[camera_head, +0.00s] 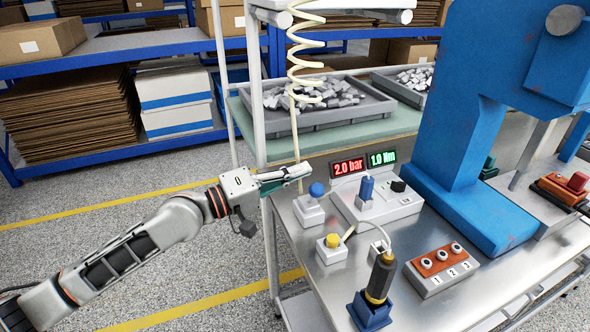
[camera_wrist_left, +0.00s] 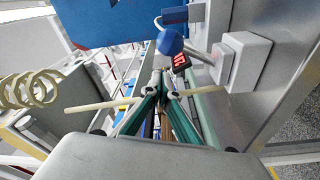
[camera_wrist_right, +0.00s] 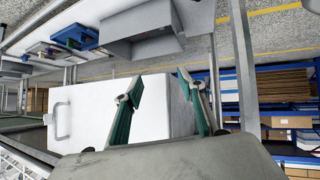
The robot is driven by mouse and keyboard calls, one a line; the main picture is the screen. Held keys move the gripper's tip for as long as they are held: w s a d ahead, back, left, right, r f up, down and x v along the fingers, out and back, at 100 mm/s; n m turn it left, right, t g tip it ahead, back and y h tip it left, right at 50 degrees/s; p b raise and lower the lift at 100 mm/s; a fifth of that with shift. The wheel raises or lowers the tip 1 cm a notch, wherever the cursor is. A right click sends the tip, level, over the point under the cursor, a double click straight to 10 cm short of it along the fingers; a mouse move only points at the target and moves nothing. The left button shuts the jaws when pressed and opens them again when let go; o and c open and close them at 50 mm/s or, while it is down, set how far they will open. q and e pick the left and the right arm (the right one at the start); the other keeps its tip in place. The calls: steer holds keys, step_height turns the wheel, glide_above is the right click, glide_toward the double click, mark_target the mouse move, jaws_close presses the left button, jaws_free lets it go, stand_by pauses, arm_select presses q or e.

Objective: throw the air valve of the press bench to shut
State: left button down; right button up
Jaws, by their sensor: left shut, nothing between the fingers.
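The air valve looks to be the lever with a blue ball knob (camera_head: 316,190) on a pale block (camera_head: 308,210) at the bench's left back corner. In the left wrist view the knob (camera_wrist_left: 170,43) is on a metal stem that slants out of its block (camera_wrist_left: 243,62). My left gripper (camera_head: 306,172) is shut and empty, just behind and above the knob, apart from it as far as I can see. In the left wrist view my left fingertips (camera_wrist_left: 162,92) meet below the knob. My right gripper (camera_wrist_right: 157,88) is open and empty, away from the valve.
A cream air hose (camera_head: 297,140) hangs close to my left fingers. Displays read 2.0 bar (camera_head: 348,168) and 1.0 Nm (camera_head: 382,158). A yellow button (camera_head: 332,241), a screwdriver in a blue holder (camera_head: 380,280) and the blue press (camera_head: 455,150) are nearby.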

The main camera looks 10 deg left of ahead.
mark_target(313, 195)
arm_select(q)
steer(key=shift+s+d+m, duration=0.3)
steer(key=shift+s+m, duration=0.25)
steer(key=shift+m, duration=0.35)
steer(key=shift+s+d+m+h, duration=0.3)
steer(key=shift+s+m, duration=0.05)
steer(key=shift+m, duration=0.35)
steer(key=shift+s+d+m, duration=0.25)
steer(key=shift+s+m, duration=0.15)
steer(key=shift+m, duration=0.3)
arm_select(e)
steer(key=shift+w+r, duration=0.2)
steer(key=shift+w, duration=0.35)
arm_select(q)
steer(key=shift+s, duration=0.1)
arm_select(e)
steer(key=shift+s, duration=0.1)
steer(key=shift+s+f, duration=0.15)
steer(key=shift+f, duration=0.05)
